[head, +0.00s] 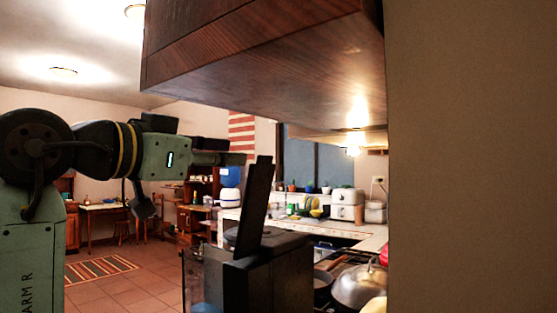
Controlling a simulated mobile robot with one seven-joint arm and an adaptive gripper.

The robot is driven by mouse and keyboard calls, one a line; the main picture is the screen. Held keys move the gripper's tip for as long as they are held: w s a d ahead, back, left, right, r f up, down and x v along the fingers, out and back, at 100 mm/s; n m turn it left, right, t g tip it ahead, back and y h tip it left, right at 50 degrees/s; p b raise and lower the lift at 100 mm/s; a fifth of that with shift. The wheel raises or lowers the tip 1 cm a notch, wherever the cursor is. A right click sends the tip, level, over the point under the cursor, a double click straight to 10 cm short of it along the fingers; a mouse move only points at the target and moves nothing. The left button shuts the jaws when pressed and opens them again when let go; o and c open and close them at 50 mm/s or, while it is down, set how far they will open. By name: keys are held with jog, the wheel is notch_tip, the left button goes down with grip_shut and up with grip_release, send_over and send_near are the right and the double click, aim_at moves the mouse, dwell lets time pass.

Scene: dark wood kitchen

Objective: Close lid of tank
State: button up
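A dark box-like appliance (285,270) stands at the lower middle of the head view. A see-through, tank-like part (205,280) shows at its left side. A dark flat lid (254,208) stands raised from the top, nearly upright and tilted slightly right. My gripper (238,158) reaches in from the left, roughly level, with its tip just left of the lid's upper edge. Whether it touches the lid cannot be told. The gripper is seen from the side, so the gap between its fingers is hidden.
A wooden cabinet (260,60) hangs above the appliance. A plain wall (470,160) fills the right. A silver domed lid (360,287) and pans stand right of the appliance. A counter with a white appliance (347,204) lies behind. Open tiled floor (130,290) shows at left.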

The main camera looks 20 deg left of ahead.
aim_at(258, 156)
jog(key=p+x, duration=0.3)
jog(key=x, duration=0.5)
jog(key=shift+w, duration=0.45)
jog(key=shift+x, duration=0.8)
jog(key=shift+f, duration=0.1)
jog(key=shift+c, duration=0.2)
grip_shut()
